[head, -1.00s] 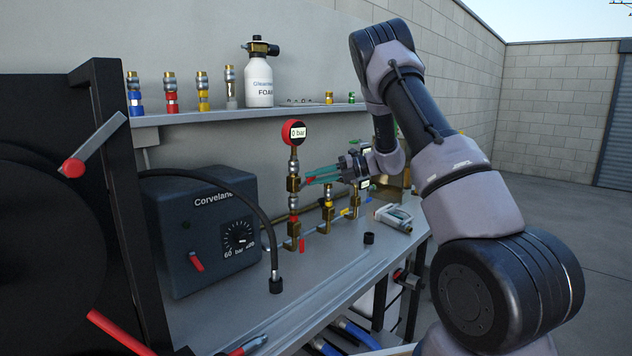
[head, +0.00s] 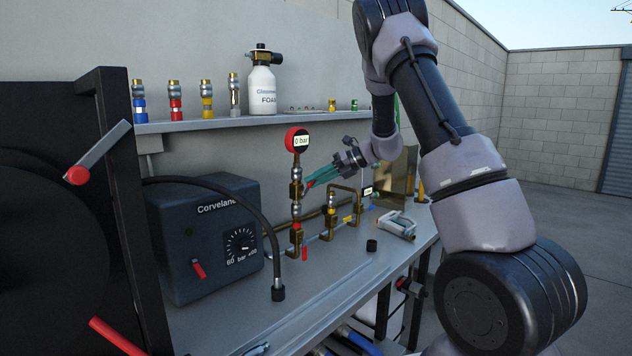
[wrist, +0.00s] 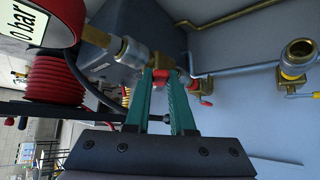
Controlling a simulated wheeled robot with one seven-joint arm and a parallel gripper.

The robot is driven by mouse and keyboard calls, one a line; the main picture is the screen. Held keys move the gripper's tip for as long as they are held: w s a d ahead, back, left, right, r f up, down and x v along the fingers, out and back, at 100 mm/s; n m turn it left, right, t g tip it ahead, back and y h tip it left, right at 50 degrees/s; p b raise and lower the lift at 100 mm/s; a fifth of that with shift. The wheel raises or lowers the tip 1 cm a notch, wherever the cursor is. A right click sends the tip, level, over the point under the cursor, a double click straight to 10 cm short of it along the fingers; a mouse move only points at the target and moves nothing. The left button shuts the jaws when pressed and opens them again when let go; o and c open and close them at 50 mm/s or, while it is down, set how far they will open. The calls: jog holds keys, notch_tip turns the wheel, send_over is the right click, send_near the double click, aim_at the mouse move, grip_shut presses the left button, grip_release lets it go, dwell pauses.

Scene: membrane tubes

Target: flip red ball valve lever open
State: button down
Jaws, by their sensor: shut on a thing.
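The brass ball valve (head: 296,188) sits in the vertical pipe below the red-rimmed gauge (head: 297,140), which reads 0 bar. Its red lever (head: 311,184) points right, toward my gripper. My gripper (head: 311,182) comes from the right with its teal fingers slanting down to the lever. In the wrist view, the fingertips of my gripper (wrist: 161,73) are shut on the red lever (wrist: 160,76), close to the brass fitting. The fingers partly hide the lever, so its exact angle is hard to tell.
A dark Corveland box (head: 205,235) and a black hose (head: 271,230) stand left of the pipes. Lower brass fittings (head: 331,215) and a white device (head: 396,224) lie right. A shelf (head: 230,119) with couplings and a foam bottle (head: 262,88) runs above. The front bench is mostly clear.

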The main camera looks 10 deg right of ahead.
jog(key=c, duration=0.8)
grip_release()
jog(key=shift+o, duration=0.2)
jog(key=v, duration=1)
jog(key=shift+d+r, duration=0.25)
jog(key=shift+d, duration=0.1)
jog(key=shift+s, duration=0.1)
